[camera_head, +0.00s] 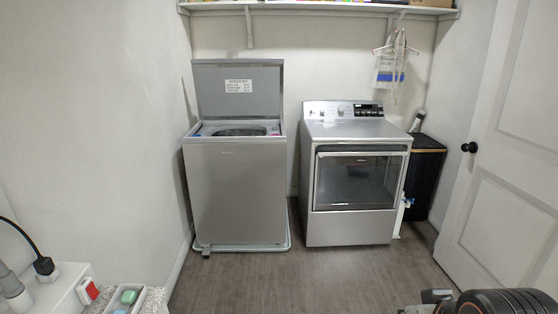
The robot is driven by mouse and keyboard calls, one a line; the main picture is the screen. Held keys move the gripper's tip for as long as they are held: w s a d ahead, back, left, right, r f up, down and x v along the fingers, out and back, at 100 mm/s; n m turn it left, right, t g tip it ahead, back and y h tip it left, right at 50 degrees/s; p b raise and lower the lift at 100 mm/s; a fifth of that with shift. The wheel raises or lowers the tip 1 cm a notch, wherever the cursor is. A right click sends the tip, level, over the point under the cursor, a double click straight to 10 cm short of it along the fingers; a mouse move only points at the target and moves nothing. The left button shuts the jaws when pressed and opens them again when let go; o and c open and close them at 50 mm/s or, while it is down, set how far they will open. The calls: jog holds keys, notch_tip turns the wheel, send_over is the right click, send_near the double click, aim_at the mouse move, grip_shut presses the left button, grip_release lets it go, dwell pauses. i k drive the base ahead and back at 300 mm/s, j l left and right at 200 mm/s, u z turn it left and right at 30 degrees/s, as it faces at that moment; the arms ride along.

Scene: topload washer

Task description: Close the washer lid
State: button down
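The top-load washer (236,193) is a grey box standing at the left of the back wall. Its lid (238,91) is raised upright at the back edge, with a white label on its inner face. The round drum opening (240,131) shows below the lid. Part of my arm shows at the bottom right corner, far from the washer. The fingertips of my gripper cannot be made out.
A front-load dryer (352,170) stands right of the washer. A dark bin (424,175) is beside it, and a white door (510,150) is at the right. A white surface (48,290) with small items is at the lower left. The floor (300,280) between is clear.

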aim_at(228, 88)
jog(key=i+u, duration=0.3)
jog(key=i, duration=1.8)
